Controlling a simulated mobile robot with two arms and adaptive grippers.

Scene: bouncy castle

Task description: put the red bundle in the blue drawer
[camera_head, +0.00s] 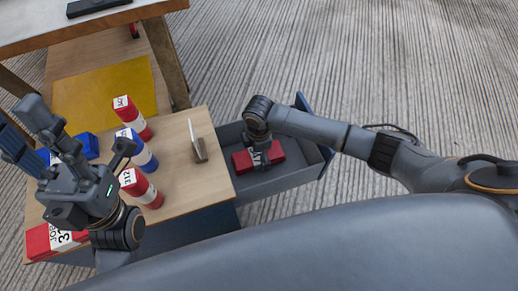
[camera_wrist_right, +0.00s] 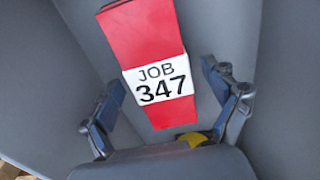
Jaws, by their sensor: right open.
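The red bundle (camera_head: 277,153) lies on the floor of the pulled-out drawer, whose grey inside (camera_head: 285,177) and blue front (camera_head: 325,158) show in the head view. My right gripper (camera_head: 260,157) points down into the drawer over the bundle and hides part of it. In the right wrist view the bundle (camera_wrist_right: 145,50) has a white label, "JOB 347". The open fingers stand on either side of its near end, apart from it. My left gripper (camera_head: 28,128) is raised over the left of the cabinet top; its finger gap is unclear.
The wooden cabinet top (camera_head: 185,183) holds several red-and-white bundles (camera_head: 140,187), a blue-and-white bundle (camera_head: 139,152), a blue block (camera_head: 84,145) and a small upright stand (camera_head: 197,142). Ribbed floor lies beyond the drawer.

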